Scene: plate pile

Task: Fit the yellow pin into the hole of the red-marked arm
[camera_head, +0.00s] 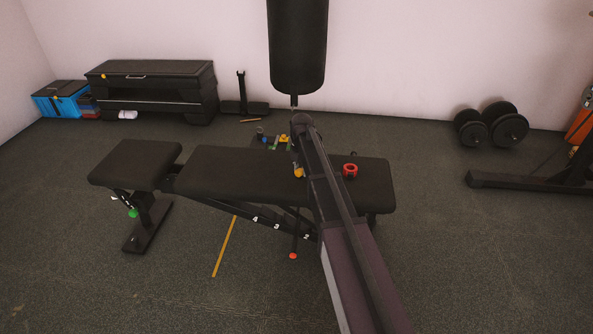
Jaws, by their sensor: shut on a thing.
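My arm reaches over the padded black bench (240,175), and its thin end link comes down beside the long arm link. My gripper (298,164) is small and dark just above the bench pad, shut on a small yellow-orange piece (298,173), which looks like the yellow pin. Its lower end is close to the pad; I cannot tell whether it touches. A red ring-shaped piece (350,170) sits on the pad to the right, apart from the gripper. It may be the red-marked arm's part; its hole is too small to make out clearly.
Small coloured pieces (270,140) lie behind the bench. A black punching bag (298,45) hangs above. A yellow stick (225,246) slants below the bench. Dumbbells (492,125) and a black rack foot (515,181) stand at the right. The front floor is clear at the left.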

